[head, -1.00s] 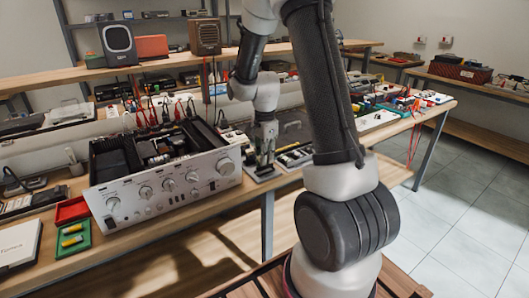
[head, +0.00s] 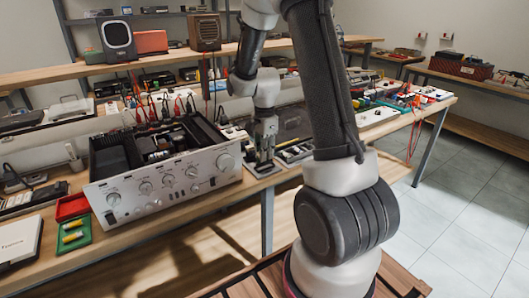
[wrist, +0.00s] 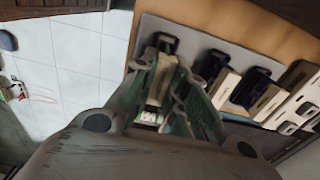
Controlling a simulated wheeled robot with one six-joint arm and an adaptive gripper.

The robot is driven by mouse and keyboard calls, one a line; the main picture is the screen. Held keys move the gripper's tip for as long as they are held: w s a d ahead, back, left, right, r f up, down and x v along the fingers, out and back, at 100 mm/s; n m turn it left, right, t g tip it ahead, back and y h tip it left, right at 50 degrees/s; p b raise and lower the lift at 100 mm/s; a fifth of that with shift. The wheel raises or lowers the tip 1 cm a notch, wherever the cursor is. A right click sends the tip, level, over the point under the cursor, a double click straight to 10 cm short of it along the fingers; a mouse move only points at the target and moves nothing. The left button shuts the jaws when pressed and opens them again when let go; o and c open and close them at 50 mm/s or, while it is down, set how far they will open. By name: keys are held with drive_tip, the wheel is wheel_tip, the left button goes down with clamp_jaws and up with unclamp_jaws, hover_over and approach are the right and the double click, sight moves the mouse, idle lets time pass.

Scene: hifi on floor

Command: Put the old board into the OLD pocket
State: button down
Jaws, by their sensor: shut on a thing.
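My gripper (head: 264,156) is at the front edge of the bench, right of the silver amplifier, pointing down over the left end of a grey tray. In the wrist view my gripper (wrist: 167,68) is closed in around a small piece, which I take to be the old board (wrist: 151,118); only a bit with white, red and green shows between the fingers. The grey tray (wrist: 190,32) holds a row of black holders with beige parts beside them. The fingers cover the end holder. No OLD lettering is readable, so I cannot tell which pocket is which.
The silver amplifier (head: 165,182), open on top, stands close to the left of my gripper. A red tray (head: 72,206) and a green tray (head: 74,236) with yellow pieces lie further left. Meters and leads (head: 395,100) crowd the bench to the right.

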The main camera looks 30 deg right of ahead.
drive_tip(key=shift+f, duration=0.8)
idle(0.7)
drive_tip(key=c, duration=1.3)
unclamp_jaws()
drive_tip(key=shift+c, duration=0.2)
drive_tip(key=shift+r, duration=0.1)
wheel_tip(320, 180, up, 12)
